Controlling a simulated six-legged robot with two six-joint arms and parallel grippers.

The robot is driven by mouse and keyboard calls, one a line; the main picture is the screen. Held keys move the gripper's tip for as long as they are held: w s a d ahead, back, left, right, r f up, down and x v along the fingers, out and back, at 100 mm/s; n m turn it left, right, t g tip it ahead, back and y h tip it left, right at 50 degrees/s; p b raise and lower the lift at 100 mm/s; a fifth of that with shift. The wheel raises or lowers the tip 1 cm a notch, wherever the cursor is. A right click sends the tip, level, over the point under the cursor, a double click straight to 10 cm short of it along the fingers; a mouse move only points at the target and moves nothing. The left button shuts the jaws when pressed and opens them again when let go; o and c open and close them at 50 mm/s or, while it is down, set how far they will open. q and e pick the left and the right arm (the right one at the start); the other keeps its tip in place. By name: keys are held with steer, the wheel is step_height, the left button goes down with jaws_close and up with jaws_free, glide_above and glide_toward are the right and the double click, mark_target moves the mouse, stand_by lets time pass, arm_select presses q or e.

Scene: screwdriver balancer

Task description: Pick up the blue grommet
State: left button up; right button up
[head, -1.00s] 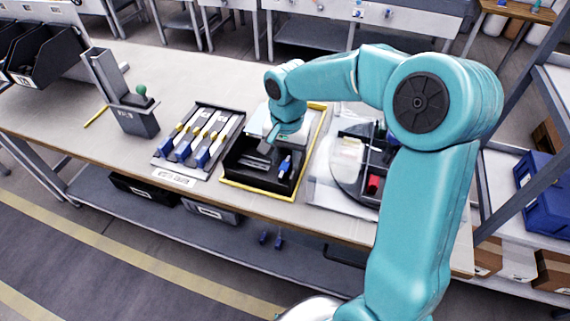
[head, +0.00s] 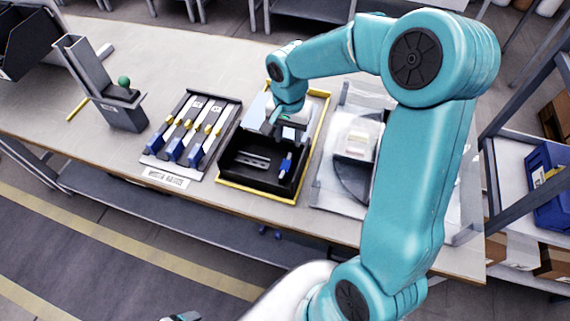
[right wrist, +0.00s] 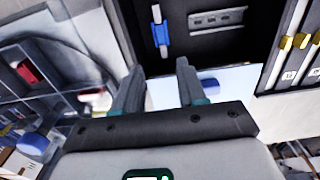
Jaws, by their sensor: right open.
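My right gripper (head: 276,118) is open over the back part of a black tray with a yellow rim (head: 228,186). In the right wrist view its two fingers (right wrist: 158,72) are apart with nothing between them. A small blue piece on a pale rod (right wrist: 161,34) lies in the black tray, beyond the fingertips; it also shows in the head view (head: 286,165). A flat, rounded blue piece (right wrist: 209,86) shows on a pale plate (right wrist: 240,80) beside one finger, partly hidden. I cannot tell for sure which is the grommet. A small grey end (head: 180,317) at the bottom edge may be my left gripper.
A grey slotted metal part (head: 252,160) lies in the tray. A grey holder with a green knob (head: 123,85) stands further left. A clear-edged tray (head: 325,190) is at the right.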

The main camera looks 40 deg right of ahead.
glide_above(288, 160)
step_height(288, 160, down, 6)
steer(key=shift+f, duration=0.1)
steer(key=shift+s+a+f, duration=0.2)
steer(key=shift+s+f, duration=0.05)
steer(key=f, duration=0.3)
steer(key=f+p, duration=0.1)
steer(key=f, duration=0.1)
steer(key=shift+w+d, duration=0.2)
steer(key=shift+w, duration=0.15)
steer(key=shift+f, duration=0.15)
steer(key=shift+s+a, duration=0.1)
steer(key=shift+s, duration=0.1)
steer(key=shift+w, duration=0.1)
jaws_close()
